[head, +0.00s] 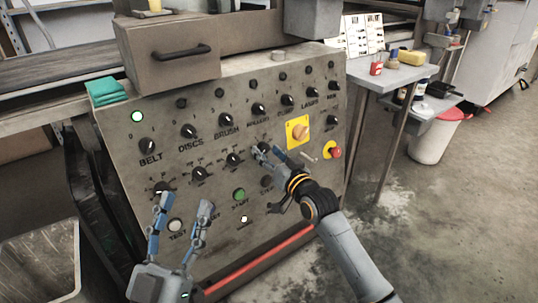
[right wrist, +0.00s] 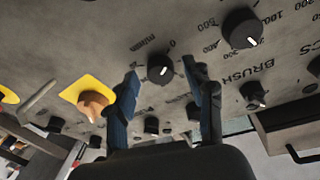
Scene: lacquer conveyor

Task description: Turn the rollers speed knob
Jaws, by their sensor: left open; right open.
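The control panel (head: 135,170) carries rows of black knobs. The ROLLERS label (head: 257,120) sits under a top-row knob (head: 257,109). Below it is a lower-row knob, mostly hidden in the head view by my right gripper (head: 262,155). My left gripper (head: 182,208) is open and empty in front of the panel's lower left.
A yellow plate with an orange switch (head: 298,131) and a red button (head: 334,151) are right of the right gripper. A green start button (head: 239,195) is below. A side table (head: 405,72) and a white bin (head: 434,138) stand at the right; open floor lies there.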

